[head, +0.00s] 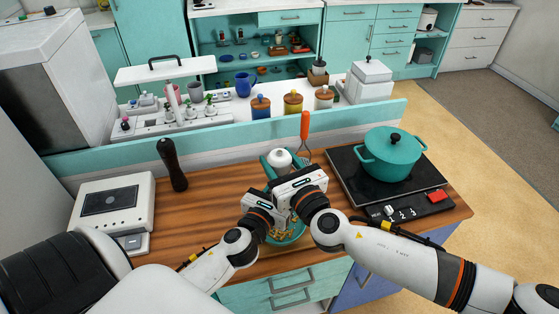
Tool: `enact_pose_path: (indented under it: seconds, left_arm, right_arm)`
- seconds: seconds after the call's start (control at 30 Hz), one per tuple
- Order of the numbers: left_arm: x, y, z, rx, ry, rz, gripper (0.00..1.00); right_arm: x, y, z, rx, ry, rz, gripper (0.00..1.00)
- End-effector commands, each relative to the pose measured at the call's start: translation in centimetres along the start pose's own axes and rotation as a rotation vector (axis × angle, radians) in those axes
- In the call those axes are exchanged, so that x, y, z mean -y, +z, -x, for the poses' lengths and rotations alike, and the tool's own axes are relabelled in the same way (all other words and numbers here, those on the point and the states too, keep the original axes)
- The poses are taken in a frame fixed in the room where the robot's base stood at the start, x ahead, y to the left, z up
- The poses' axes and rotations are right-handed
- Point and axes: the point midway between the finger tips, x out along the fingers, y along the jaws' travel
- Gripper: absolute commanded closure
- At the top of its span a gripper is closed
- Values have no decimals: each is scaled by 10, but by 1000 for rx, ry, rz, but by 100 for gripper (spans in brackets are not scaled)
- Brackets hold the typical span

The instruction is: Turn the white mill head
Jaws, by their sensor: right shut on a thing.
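The white mill head (279,157) shows as a rounded white knob just beyond my two grippers, in the middle of the wooden counter. The mill's body below it is hidden by the grippers. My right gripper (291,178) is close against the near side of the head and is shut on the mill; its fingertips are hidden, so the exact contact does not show. My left gripper (262,203) is beside it, lower and to the left, pointing at the mill; its fingers are hidden too. A teal dish (291,239) with small yellowish pieces shows under the grippers.
A dark mill (172,164) stands at left, beside a white scale-like device (112,207). An orange-handled utensil (305,125) stands behind the grippers. A teal pot (391,152) sits on the black hob (345,170) at right. The counter between dark mill and grippers is clear.

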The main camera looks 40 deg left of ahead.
Motion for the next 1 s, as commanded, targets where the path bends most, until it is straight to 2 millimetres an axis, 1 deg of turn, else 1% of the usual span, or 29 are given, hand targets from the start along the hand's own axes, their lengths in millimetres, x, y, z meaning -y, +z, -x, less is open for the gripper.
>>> enact_pose_path:
  seconds: [0.03, 0.3, 0.83, 0.87, 0.9, 0.97, 1.0]
  left_arm:
    - [-1, 0, 0, -1, 2, 1, 96]
    - [-1, 0, 0, -1, 1, 1, 96]
    - [0, 0, 0, 0, -1, -2, 96]
    - [0, 0, 0, 0, -1, -2, 96]
    - [0, 0, 0, 0, -1, -2, 96]
    - [0, 0, 0, 0, -1, -2, 96]
    - [0, 0, 0, 0, -1, -1, 96]
  right_arm:
    - [3, -1, 0, -1, 20, -4, 75]
    - [1, 0, 0, 2, 112, -1, 75]
    - [-1, 0, 0, 5, 134, 1, 75]
    - [-1, 0, 0, 5, 134, 2, 48]
    - [-1, 0, 0, 5, 134, 2, 41]
    - [-1, 0, 0, 5, 134, 2, 31]
    - [-1, 0, 0, 5, 134, 2, 30]
